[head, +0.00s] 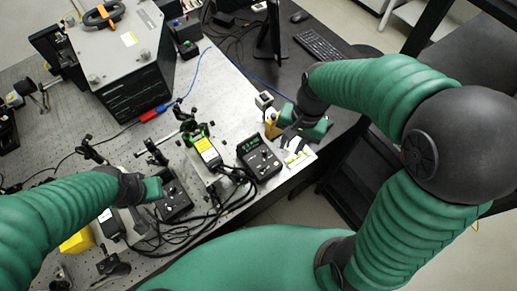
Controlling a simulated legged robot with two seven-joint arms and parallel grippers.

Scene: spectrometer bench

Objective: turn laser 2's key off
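Two black controller boxes lie near the bench's front edge. One box (258,160) has a lit green display; the other box (173,201) is further left. I cannot tell which belongs to laser 2, and no key can be made out. A laser module with a yellow label (207,150) stands between them. My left gripper (151,192) is at the left box, over or beside its left side; its fingers are unclear. My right gripper (293,137) is right of the display box and apart from it, by a yellow object (272,124); its finger gap is not clear.
Black cables (200,225) run along the front edge. Optics posts (153,150) stand behind the left box. A large grey instrument (118,55) fills the back left. A keyboard (320,46) and a monitor (272,35) stand on the dark desk at the back right.

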